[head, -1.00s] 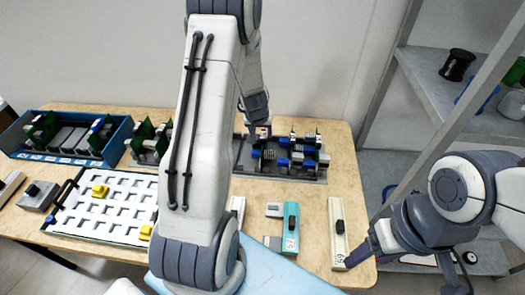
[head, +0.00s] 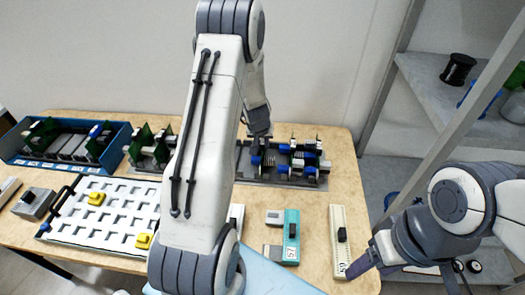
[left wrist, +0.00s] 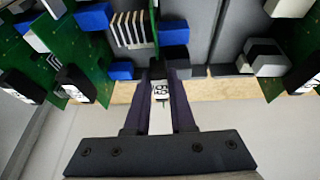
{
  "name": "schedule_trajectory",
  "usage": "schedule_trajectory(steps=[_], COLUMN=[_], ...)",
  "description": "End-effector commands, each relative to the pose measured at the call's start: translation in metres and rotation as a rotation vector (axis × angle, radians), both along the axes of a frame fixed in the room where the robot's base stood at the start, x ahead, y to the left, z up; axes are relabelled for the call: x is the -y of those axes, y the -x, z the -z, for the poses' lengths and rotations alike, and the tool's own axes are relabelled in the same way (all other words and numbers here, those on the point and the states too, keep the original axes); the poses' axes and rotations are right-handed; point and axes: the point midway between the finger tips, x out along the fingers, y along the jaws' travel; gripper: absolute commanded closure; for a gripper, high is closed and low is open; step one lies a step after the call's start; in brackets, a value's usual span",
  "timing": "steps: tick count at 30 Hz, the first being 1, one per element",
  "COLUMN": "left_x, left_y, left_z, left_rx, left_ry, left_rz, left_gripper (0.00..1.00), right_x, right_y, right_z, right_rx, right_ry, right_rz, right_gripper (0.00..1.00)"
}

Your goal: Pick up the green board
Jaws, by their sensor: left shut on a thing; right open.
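My left gripper (left wrist: 162,95) is shut on the labelled end piece (left wrist: 160,90) of a green board (left wrist: 156,22), seen almost edge-on in the left wrist view. In the head view, my left gripper (head: 261,138) is low at the grey rack (head: 318,183) at the back right of the table. The board's lower part is hidden, and I cannot tell whether it is clear of the rack. Other green boards (left wrist: 88,40) stand on both sides of the gripper. My right gripper (head: 358,268) is open at the table's front right, beside a cream module (head: 338,225).
A blue bin (head: 20,160) with boards stands at the back left. A white slotted tray (head: 75,225) with yellow blocks (head: 96,199) lies at the front left. A teal module (head: 291,235) lies in front of the rack. A grey shelf (head: 430,95) stands at the right.

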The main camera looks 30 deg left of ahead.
Motion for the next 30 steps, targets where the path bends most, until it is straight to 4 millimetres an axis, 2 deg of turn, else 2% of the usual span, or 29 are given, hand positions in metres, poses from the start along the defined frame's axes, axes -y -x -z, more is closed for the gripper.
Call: schedule_trajectory(steps=[5,19,24,30], left_x=[0.0,0.0,0.0,0.0], left_y=[0.0,0.0,0.0,0.0], left_z=[-0.012,-0.084,-0.098,-0.101], left_rx=[0.001,0.001,0.001,0.001], left_ry=[0.0,0.0,0.0,0.0], left_rz=[0.0,-0.001,0.0,-0.001], left_gripper=[1.0,1.0,1.0,1.0], right_x=[0.0,0.0,0.0,0.0], right_y=[0.0,0.0,0.0,0.0], right_z=[-0.011,-0.083,-0.096,-0.1], right_rx=[0.0,0.0,0.0,0.0], right_ry=[0.0,0.0,0.0,0.0], right_rz=[0.0,0.003,0.002,0.002], right_gripper=[0.35,0.35,0.35,0.35])
